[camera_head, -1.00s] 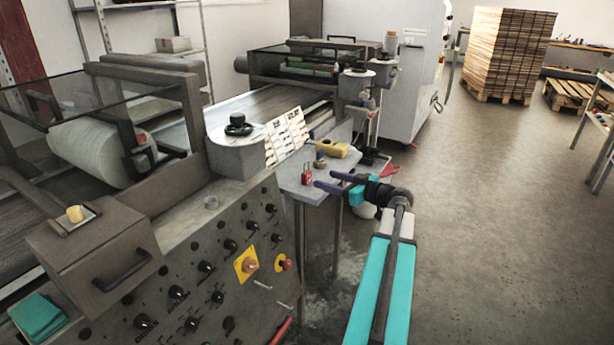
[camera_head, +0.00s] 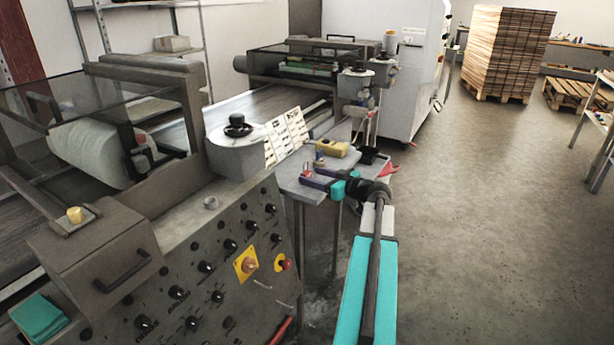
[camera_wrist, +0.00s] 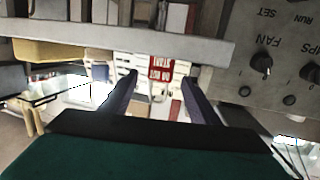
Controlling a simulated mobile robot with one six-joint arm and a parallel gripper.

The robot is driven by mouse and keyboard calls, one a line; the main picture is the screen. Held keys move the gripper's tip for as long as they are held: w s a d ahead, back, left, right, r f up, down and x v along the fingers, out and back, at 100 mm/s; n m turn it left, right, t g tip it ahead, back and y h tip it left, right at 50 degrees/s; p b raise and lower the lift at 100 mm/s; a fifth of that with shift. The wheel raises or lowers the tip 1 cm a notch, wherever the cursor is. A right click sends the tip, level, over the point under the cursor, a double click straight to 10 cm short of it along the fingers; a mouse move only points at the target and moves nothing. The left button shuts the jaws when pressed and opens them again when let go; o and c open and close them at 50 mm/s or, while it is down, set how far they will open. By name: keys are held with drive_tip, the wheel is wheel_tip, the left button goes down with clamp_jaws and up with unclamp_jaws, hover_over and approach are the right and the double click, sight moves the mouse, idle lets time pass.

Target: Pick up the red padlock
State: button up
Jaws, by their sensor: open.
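The red padlock (camera_head: 307,170) stands on the small grey side table (camera_head: 293,187), beside the control cabinet. My gripper (camera_head: 309,174) is open at the table, its purple-dark fingers reaching around the padlock, which is partly hidden by them in the head view. In the wrist view, a red block with white lettering, which looks like the padlock (camera_wrist: 160,76), shows between the two spread fingers. My gripper (camera_wrist: 160,90) shows a gap on both sides of it there. I cannot tell whether either finger touches it.
A yellow object (camera_head: 331,148) and a small blue-topped item (camera_head: 319,158) stand close behind on the table. A white label sheet (camera_head: 287,136) leans at the left. The cabinet (camera_head: 215,270) with knobs is at the near left.

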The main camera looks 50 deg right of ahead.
sight(308, 175)
drive_tip(key=shift+w+a+f+p, duration=0.1)
drive_tip(key=shift+w+f+p, duration=0.1)
drive_tip(key=shift+w, duration=0.9)
drive_tip(key=shift+w+f+p, duration=0.1)
drive_tip(key=shift+w+f, duration=0.1)
drive_tip(key=shift+w, duration=0.85)
drive_tip(key=shift+c, duration=0.5)
drive_tip(key=c, duration=1.1)
